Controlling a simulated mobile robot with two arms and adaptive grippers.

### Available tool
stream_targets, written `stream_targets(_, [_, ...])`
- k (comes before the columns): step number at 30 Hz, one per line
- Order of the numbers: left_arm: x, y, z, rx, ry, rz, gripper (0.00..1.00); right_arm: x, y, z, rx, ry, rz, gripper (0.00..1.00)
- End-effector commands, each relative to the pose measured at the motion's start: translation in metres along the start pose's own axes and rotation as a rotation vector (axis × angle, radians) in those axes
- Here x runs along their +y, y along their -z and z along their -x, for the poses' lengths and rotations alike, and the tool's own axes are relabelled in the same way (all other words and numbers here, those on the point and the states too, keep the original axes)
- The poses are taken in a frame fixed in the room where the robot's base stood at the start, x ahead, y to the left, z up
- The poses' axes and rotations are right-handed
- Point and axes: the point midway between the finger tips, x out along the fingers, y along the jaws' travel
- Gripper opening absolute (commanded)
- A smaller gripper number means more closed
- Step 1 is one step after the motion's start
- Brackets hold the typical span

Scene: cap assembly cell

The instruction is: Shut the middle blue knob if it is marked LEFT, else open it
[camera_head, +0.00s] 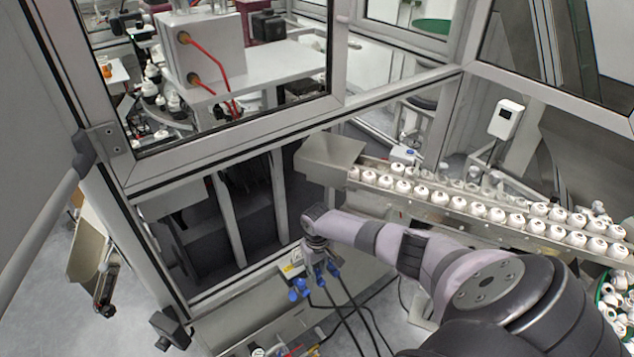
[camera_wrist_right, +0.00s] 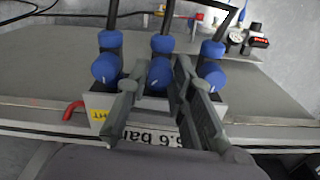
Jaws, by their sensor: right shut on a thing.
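Three blue knobs sit in a row on a light valve block, with dark hoses leading off. In the right wrist view the middle blue knob (camera_wrist_right: 160,74) is between the two fingers of my right gripper (camera_wrist_right: 157,88), which is shut on it. The left knob (camera_wrist_right: 105,69) and right knob (camera_wrist_right: 212,74) stand free on either side. A yellow label (camera_wrist_right: 98,115) shows only the letters "HT"; the rest is hidden by a finger. A white label (camera_wrist_right: 148,137) reads about "6.6 bar", partly covered. In the head view my right gripper (camera_head: 318,258) is at the knobs (camera_head: 299,287). My left gripper is not in view.
A red hook-shaped part (camera_wrist_right: 73,110) is beside the block. A gauge (camera_wrist_right: 235,39) lies at the upper right. In the head view a conveyor (camera_head: 450,217) with rows of white caps runs at the right, and the cell frame (camera_head: 230,140) stands behind.

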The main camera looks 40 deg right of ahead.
Motion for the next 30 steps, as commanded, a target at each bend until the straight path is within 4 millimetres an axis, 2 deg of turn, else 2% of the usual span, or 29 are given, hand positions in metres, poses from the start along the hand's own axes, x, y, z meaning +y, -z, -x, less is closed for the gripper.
stream_targets(9, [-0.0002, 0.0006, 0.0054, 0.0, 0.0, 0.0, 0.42, 0.0002, 0.0001, 0.0004, 0.0, 0.0, -0.074, 0.0])
stream_targets(21, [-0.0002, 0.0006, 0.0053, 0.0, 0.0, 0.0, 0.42, 0.0002, 0.0004, 0.0002, 0.001, 0.0, -0.079, 0.0])
stream_targets(22, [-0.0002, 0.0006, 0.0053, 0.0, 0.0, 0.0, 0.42, 0.0002, 0.0004, 0.0003, 0.001, 0.0, -0.078, 0.23])
stream_targets(25, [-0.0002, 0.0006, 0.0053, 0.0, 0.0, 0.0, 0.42, 0.0001, 0.0005, 0.0003, 0.001, 0.0, -0.078, 0.3])
stream_targets(30, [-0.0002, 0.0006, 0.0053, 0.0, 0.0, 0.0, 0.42, 0.0002, 0.0004, 0.0002, 0.001, 0.0, -0.078, 0.3])
